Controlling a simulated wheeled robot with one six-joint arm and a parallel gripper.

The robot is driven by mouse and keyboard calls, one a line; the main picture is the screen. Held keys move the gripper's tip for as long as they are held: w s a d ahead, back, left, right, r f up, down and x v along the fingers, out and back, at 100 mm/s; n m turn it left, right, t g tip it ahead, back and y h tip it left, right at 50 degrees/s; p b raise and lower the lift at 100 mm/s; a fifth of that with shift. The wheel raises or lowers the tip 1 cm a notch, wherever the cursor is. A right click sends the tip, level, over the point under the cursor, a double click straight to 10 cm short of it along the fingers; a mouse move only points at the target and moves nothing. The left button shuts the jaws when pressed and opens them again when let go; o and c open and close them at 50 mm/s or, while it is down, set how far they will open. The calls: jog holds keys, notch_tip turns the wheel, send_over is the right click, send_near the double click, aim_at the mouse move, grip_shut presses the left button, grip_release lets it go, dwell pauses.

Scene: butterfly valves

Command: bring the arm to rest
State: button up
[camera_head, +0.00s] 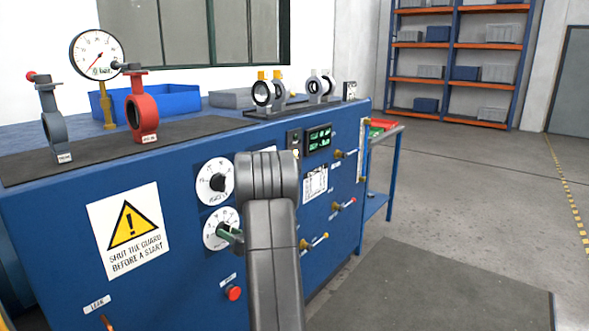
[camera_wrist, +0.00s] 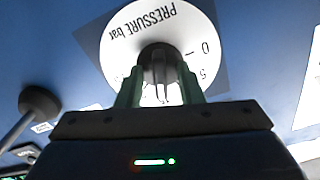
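My gripper (camera_wrist: 160,82) has two green fingers, spread apart. They stand on either side of the black knob (camera_wrist: 158,62) of the dial marked PRESSURE bar (camera_wrist: 128,42). Pale dial shows between the fingers and the knob's narrow grip, so the gripper looks open around it, not clamped. In the head view my gripper (camera_head: 230,235) is at the lower white dial (camera_head: 214,222) on the blue bench front, with its fingers partly hidden by my grey arm. The upper white dial (camera_head: 214,181) is just above.
The blue bench (camera_head: 180,260) carries a red valve (camera_head: 142,108), a grey valve (camera_head: 53,122), a gauge (camera_head: 96,55) and a blue bin (camera_head: 170,98). Small levers (camera_head: 318,241) and a red button (camera_head: 233,293) jut from its front. Open floor (camera_head: 480,190) lies right.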

dwell(0.3)
jog(key=v, duration=1.4)
jog(key=w+a+n+b, duration=0.6)
jog(key=w+a+n, duration=0.2)
jog(key=a+n, duration=0.2)
jog(key=shift+w+a, duration=0.25)
jog(key=shift+a, duration=0.3)
